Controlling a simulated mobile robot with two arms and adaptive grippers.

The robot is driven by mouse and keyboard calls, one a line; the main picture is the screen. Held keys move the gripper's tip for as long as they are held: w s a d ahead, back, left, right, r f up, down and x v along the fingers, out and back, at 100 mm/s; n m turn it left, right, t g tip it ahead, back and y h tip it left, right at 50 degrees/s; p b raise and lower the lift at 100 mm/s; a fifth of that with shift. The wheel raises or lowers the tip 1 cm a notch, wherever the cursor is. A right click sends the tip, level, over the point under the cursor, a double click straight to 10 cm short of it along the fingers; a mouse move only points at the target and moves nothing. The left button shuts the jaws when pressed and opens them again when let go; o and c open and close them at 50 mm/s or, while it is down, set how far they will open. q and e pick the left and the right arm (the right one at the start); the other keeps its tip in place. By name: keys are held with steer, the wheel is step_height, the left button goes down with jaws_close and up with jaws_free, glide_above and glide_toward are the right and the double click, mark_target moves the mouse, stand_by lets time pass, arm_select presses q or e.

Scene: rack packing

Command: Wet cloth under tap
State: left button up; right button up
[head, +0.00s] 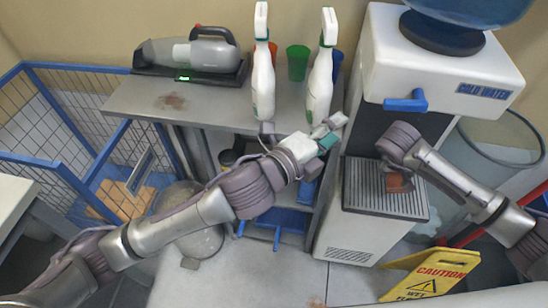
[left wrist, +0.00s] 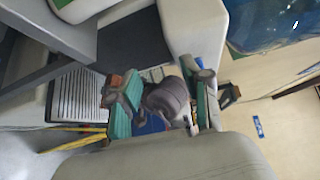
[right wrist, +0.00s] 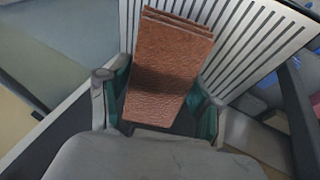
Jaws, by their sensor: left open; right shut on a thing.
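The brown folded cloth (right wrist: 165,65) is between the fingers of my right gripper (right wrist: 157,105), which is shut on it. In the head view the cloth (head: 398,184) is over the drip grille (head: 365,200), below the blue tap lever (head: 405,102) of the water dispenser (head: 450,62). Whether it touches the grille I cannot tell. My left gripper (head: 326,133) is open, left of the dispenser body and left of and below the lever. Its teal-padded fingers (left wrist: 165,105) show apart in the left wrist view. The water outlet is hidden.
Two white spray bottles (head: 262,70) and a handheld vacuum (head: 190,54) stand on the grey shelf (head: 130,104) at the back. A blue wire cage (head: 50,100) is at the left. A yellow caution sign (head: 435,272) is at the front right, near a grey bin (head: 500,145).

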arm_select(q)
steer(key=w+a+f+n+t+y, duration=0.1)
steer(key=w+a+f+y, duration=0.2)
steer(key=a+f, duration=0.2)
steer(key=w+a+f+y, duration=0.3)
steer(key=a+f, duration=0.3)
steer(key=f, duration=0.5)
steer(key=shift+w+f+n+t+y, duration=0.35)
steer(key=shift+n+t+y, duration=0.05)
